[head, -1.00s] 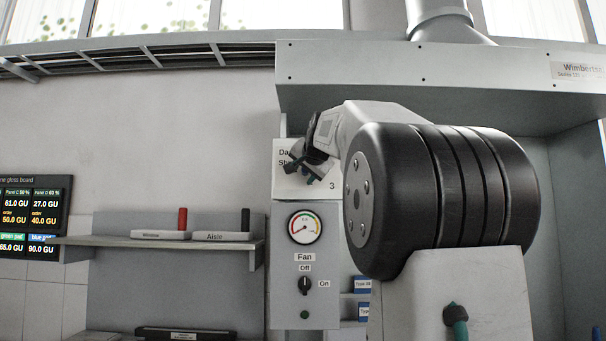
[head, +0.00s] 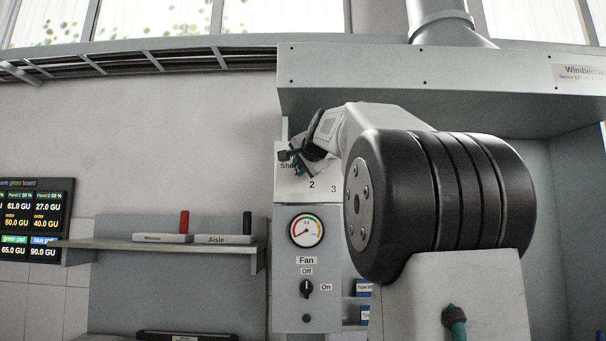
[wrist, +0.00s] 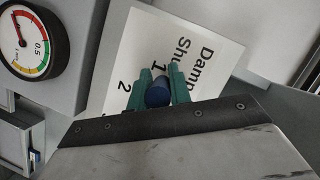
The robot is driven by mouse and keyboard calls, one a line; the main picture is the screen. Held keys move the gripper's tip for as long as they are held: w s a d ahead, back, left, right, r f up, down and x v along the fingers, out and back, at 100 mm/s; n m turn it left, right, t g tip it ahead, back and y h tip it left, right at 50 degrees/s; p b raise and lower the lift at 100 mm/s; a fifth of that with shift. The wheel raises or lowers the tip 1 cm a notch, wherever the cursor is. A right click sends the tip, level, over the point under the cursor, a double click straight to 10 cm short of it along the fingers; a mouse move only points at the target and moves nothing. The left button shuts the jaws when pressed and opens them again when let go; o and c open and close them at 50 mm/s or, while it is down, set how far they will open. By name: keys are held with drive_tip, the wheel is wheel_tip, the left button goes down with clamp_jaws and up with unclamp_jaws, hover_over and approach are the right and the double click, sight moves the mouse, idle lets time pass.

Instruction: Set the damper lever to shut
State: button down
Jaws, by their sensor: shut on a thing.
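The damper plate (head: 322,197) is a white panel high on the grey control box, with Shut, 1, 2 and 3 printed on it. In the wrist view the plate (wrist: 137,55) shows Damper, Shut, 1 and 2. My gripper (head: 296,158) is at the plate's upper left, over the Shut and 1 marks. In the wrist view its green fingers (wrist: 157,90) are shut on the blue knob of the damper lever (wrist: 158,94), close beside the 1 mark. The rest of the lever is hidden behind my gripper.
Below the plate are a round gauge (head: 306,230) and the Fan switch (head: 306,288). A grey hood (head: 430,80) overhangs on the right. A shelf (head: 160,246) with red and dark upright handles is at the left, beside a gloss board (head: 35,220).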

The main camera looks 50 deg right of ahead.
drive_tip(key=shift+w+a+r+m+t, duration=0.1)
drive_tip(key=shift+w+r+m+t, duration=0.1)
drive_tip(key=shift+r+m, duration=0.3)
drive_tip(key=shift+w+a+r+m+t, duration=0.1)
drive_tip(key=shift+r+m+t, duration=0.1)
drive_tip(key=shift+r+m, duration=0.3)
drive_tip(key=shift+a+r+m+t, duration=0.1)
drive_tip(key=shift+r+m+t, duration=0.4)
drive_tip(key=shift+r+m, duration=0.5)
drive_tip(key=shift+r, duration=0.3)
drive_tip(key=c, duration=1.3)
unclamp_jaws()
drive_tip(key=shift+c, duration=0.2)
drive_tip(key=shift+o, duration=0.2)
drive_tip(key=shift+s+f, duration=0.1)
drive_tip(key=v, duration=0.7)
drive_tip(key=shift+s+a, duration=0.2)
drive_tip(key=shift+s, duration=0.05)
